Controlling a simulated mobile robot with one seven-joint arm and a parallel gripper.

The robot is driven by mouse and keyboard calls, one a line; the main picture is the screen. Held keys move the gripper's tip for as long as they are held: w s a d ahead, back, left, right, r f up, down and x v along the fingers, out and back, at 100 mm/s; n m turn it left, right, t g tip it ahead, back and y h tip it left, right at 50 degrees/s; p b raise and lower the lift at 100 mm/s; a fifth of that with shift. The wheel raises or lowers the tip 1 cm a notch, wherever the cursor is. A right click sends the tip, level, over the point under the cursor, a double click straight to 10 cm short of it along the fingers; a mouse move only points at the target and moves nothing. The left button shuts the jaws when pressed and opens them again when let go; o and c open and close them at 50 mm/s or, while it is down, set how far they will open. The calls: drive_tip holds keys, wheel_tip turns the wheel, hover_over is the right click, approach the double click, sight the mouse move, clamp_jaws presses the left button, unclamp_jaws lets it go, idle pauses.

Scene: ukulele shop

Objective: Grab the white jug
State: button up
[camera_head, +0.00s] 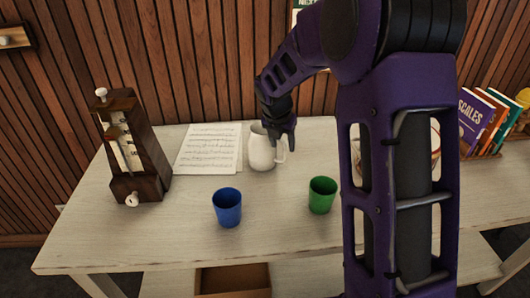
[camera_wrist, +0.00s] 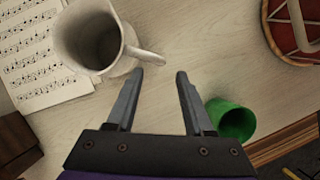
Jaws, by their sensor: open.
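The white jug (camera_head: 260,154) stands upright on the pale table, its handle pointing right toward my gripper. In the wrist view the jug (camera_wrist: 122,62) is at the upper left, with its open mouth facing up and its handle just ahead of my fingertips. My gripper (camera_wrist: 160,76) is open, with nothing between its fingers. In the head view my gripper (camera_head: 284,138) is right at the jug's handle side and covers part of its rim. I cannot tell whether a finger touches the handle.
A green cup (camera_head: 322,196) stands right of the jug, close to my right finger in the wrist view (camera_wrist: 232,118). A blue cup (camera_head: 228,208) stands in front. Sheet music (camera_head: 208,150) and a metronome (camera_head: 132,150) are left. A red drum-like object (camera_wrist: 285,35) is at the right.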

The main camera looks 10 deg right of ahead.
sight(284, 152)
drive_tip(key=b+x, duration=0.1)
drive_tip(key=x, duration=0.4)
drive_tip(key=shift+w+f, duration=0.15)
drive_tip(key=shift+f, duration=0.25)
clamp_jaws()
drive_tip(key=shift+d+r, duration=0.1)
idle(0.9)
